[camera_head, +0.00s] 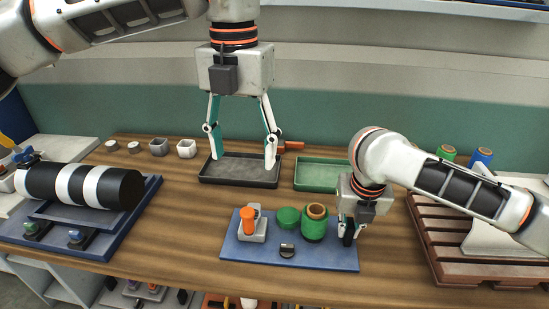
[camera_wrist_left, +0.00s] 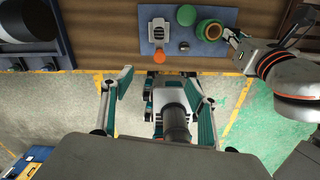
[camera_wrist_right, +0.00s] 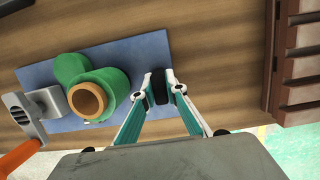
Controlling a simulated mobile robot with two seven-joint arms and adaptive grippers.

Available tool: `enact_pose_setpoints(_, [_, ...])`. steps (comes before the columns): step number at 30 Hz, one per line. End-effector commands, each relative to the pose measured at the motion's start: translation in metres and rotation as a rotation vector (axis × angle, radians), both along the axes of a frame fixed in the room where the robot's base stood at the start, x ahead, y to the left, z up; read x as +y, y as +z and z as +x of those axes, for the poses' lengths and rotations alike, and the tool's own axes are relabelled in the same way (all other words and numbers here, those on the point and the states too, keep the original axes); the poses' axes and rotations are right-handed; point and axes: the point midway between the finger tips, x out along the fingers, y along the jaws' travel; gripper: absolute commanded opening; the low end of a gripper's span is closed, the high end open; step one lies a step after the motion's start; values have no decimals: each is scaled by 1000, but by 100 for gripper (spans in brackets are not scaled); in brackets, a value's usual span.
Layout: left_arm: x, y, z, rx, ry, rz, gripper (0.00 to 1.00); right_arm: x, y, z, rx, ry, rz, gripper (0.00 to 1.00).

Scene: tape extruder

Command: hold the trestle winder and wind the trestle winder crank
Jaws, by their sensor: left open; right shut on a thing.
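The trestle winder appears to be the blue base (camera_head: 320,257) at the front of the table, carrying green rolls (camera_head: 314,226), a grey block (camera_head: 259,234) and an orange-handled crank (camera_head: 248,222). In the right wrist view the crank (camera_wrist_right: 18,157) shows at the left. My right gripper (camera_head: 347,234) is shut on a dark upright grip (camera_wrist_right: 159,86) at the base's right end. My left gripper (camera_head: 243,164) is open and empty, fingers pointing down, above the black tray behind the winder. The left wrist view shows its open fingers (camera_wrist_left: 157,84) and the crank (camera_wrist_left: 160,57), apart from them.
The black tray (camera_head: 238,182) and a green tray (camera_head: 318,187) lie behind the winder. A black-and-white striped roll (camera_head: 82,186) sits on a blue stand at left. A brown slatted rack (camera_head: 437,247) stands at right. Small grey blocks (camera_head: 159,147) line the back left.

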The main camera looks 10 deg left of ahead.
Motion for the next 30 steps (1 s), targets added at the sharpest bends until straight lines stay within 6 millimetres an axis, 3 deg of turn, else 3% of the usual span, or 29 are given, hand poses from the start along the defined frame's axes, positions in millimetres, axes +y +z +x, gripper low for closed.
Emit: enact_pose_setpoints(30, [0,72,0,-2,1,1,59,0,1,0,-1,0,0,0])
